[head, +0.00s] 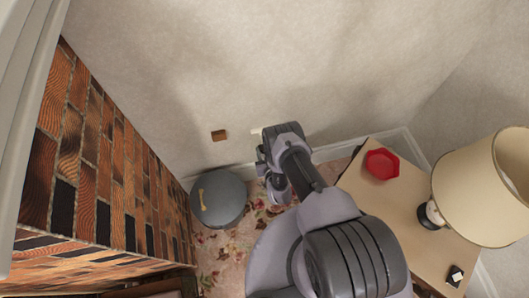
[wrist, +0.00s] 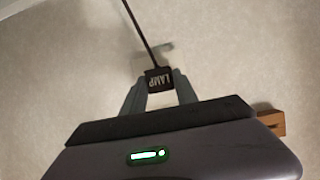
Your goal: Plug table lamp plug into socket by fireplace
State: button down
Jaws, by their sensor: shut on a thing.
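In the wrist view, my gripper (wrist: 160,86) is shut on a black plug (wrist: 158,76) labelled "LAMP", with its dark cord (wrist: 138,25) running up and away. The plug is in front of the pale wall; I cannot tell whether it touches it. In the head view, my arm hides the plug. A small white piece (head: 256,131), perhaps a socket plate, shows on the wall beside my arm, mostly hidden. The table lamp (head: 478,190) with a beige shade stands on the wooden table (head: 405,215) at right. The brick fireplace (head: 90,160) is at left.
A small brown block (head: 218,135) is on the wall left of my arm; a brown block (wrist: 272,122) also shows in the wrist view. A round grey stool or bin (head: 222,200) stands below it on the floral carpet. A red tray (head: 381,164) lies on the table.

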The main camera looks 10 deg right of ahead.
jog(key=shift+w, duration=0.45)
jog(key=c, duration=0.9)
grip_release()
jog(key=shift+o, duration=0.2)
